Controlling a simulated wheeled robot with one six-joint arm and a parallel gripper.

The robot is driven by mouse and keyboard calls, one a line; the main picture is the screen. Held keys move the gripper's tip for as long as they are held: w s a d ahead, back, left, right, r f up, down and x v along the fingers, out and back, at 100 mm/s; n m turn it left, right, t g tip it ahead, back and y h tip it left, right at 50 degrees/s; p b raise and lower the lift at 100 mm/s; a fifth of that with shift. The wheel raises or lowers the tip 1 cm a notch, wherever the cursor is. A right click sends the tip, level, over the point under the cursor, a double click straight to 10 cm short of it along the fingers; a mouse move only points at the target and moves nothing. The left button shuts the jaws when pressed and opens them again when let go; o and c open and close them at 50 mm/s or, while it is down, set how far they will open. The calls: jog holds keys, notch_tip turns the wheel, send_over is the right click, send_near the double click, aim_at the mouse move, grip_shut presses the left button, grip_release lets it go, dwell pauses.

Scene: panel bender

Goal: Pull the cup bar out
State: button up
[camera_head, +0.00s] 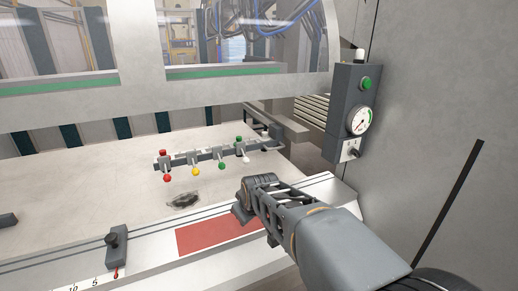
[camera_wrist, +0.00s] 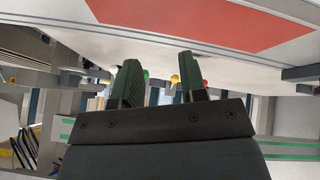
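The cup bar (camera_head: 207,157) is a dark bar above the pale machine table, carrying several small cups with red, yellow, green and white ball tips. Its right end meets a dark bracket (camera_head: 270,131) near the table's right side. My gripper (camera_head: 243,203) is in front of the bar, toward the table's front edge, and apart from it. In the wrist view, my gripper's two dark green fingers (camera_wrist: 159,72) stand apart with nothing between them. The coloured tips, such as the yellow one (camera_wrist: 175,79), show beyond the fingers; much of the bar is hidden there.
A red plate (camera_head: 212,237) lies on the front ledge, partly behind my arm. A dark knob (camera_head: 116,238) stands by a number scale at left. A control box (camera_head: 350,115) with a gauge hangs at right. A windowed guard (camera_head: 170,85) spans above the table (camera_head: 75,190).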

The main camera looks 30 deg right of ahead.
jog(key=w+d+n+t+h, duration=0.25)
jog(key=w+d, duration=0.55)
jog(key=w, duration=0.4)
jog(key=n+t+h, duration=0.3)
jog(key=n+t, duration=0.2)
jog(key=n, duration=0.3)
send_near(275, 149)
jog(key=shift+h, duration=0.25)
jog(key=p+x, duration=0.4)
jog(key=x, duration=0.5)
jog(key=shift+w+d, duration=0.2)
jog(key=shift+w, duration=0.05)
jog(key=shift+w+d+f+p, duration=0.25)
jog(key=shift+w+p, duration=0.25)
jog(key=shift+p, duration=0.15)
grip_shut()
